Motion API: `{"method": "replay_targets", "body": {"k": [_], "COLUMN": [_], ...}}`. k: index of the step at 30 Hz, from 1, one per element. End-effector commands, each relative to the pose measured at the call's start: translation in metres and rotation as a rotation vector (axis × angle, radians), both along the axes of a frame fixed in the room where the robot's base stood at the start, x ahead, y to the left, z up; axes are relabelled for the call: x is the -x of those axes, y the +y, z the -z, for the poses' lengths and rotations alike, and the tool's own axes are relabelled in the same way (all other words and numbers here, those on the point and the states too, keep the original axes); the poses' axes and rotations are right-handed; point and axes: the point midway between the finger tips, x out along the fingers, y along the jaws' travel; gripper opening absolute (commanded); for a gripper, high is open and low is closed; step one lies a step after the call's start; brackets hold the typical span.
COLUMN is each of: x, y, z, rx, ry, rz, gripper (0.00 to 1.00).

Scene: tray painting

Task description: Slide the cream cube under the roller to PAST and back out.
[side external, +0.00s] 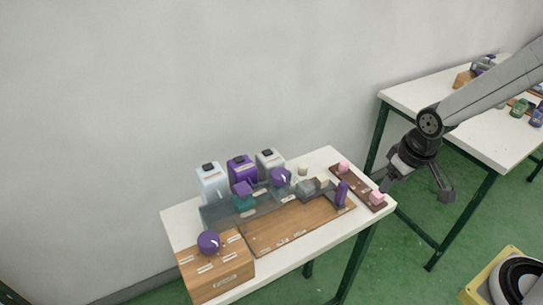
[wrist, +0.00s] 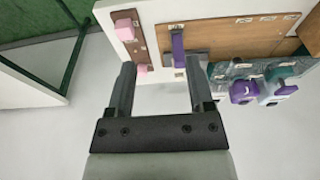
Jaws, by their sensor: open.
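Two small pale cream blocks show in the side view, one behind the grey roller-like part (side external: 305,187) and one (side external: 323,181) just right of it; I cannot tell for sure which is the cream cube. A wooden tray (side external: 275,235) with small labels, too small to read, lies in front; it also shows in the wrist view (wrist: 230,35). A purple upright handle (side external: 342,193) stands at the tray's right end and shows in the wrist view (wrist: 178,47). My gripper (wrist: 161,65) is open and empty, off the table's right end, apart from everything.
A brown strip with pink knobs (side external: 377,198) lies at the table's right end. A wooden box with a purple knob (side external: 208,242) stands at the left. Several dispensers (side external: 240,172) stand along the back. A second table (side external: 410,95) is behind at the right.

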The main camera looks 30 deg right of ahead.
Motion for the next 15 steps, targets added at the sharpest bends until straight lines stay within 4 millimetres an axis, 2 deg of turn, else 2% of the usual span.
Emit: {"method": "replay_targets", "body": {"k": [9,15], "x": [-0.061,-0.094], "y": [0.012,0.021], "z": [0.017,0.032], "rx": [-0.002,0.000], "ry": [0.101,0.161], "rz": [-0.002,0.000], "gripper": [0.68,0.68]}}
